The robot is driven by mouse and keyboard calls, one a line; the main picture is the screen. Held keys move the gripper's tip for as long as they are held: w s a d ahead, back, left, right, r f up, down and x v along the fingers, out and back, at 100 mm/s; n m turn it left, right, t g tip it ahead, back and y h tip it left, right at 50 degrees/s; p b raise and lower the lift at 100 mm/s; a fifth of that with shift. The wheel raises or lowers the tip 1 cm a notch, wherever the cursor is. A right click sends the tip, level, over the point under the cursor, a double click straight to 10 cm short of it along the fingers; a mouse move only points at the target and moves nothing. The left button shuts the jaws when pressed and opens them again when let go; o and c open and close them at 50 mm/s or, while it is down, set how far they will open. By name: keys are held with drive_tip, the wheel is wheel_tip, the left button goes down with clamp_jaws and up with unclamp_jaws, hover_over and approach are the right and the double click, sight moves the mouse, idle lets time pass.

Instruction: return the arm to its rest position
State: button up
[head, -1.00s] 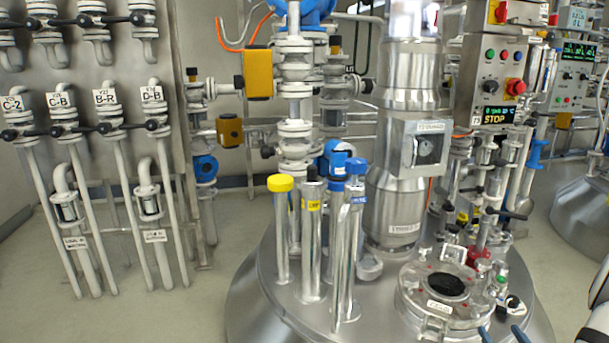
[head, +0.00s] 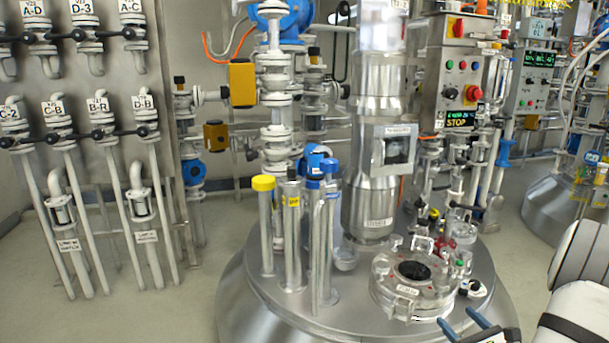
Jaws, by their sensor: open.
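My gripper (head: 458,318) shows at the bottom edge, right of the middle. Its two blue fingers stand apart with nothing between them. It appears in front of the lid of a steel reactor vessel (head: 263,305), just below the round hatch (head: 388,298) in the picture. I cannot tell the distance between gripper and vessel. White rounded links of my arm (head: 580,315) fill the lower right corner.
Capped tubes in yellow (head: 266,230) and blue rise from the lid. A steel column (head: 370,200) and a control box showing STOP (head: 456,88) stand behind. A valve panel (head: 85,95) is at the left. Floor (head: 200,285) between panel and vessel is clear.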

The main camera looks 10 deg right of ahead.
drive_tip(key=s+a+r+n+g+y+p, duration=0.1)
drive_tip(key=a+r+n+g+y+p, duration=0.45)
drive_tip(key=a+r+n+p, duration=0.6)
drive_tip(key=s+a+r+n+g+y+p, duration=0.15)
drive_tip(key=a+r+n+g+y, duration=0.35)
drive_tip(key=a+r, duration=0.75)
drive_tip(key=s+a+r+n+g+h+p, duration=0.4)
drive_tip(key=s+a+r+n+g+p, duration=0.15)
drive_tip(key=s+a+n+p, duration=0.35)
wheel_tip(320, 180, up, 12)
drive_tip(key=s+n+h+p, duration=0.2)
drive_tip(key=n+h+p, duration=0.5)
drive_tip(key=n+p, duration=0.1)
drive_tip(key=shift+s+d+r+t+p, duration=0.2)
drive_tip(key=shift+s+t+p, duration=0.1)
drive_tip(key=shift+p, duration=0.15)
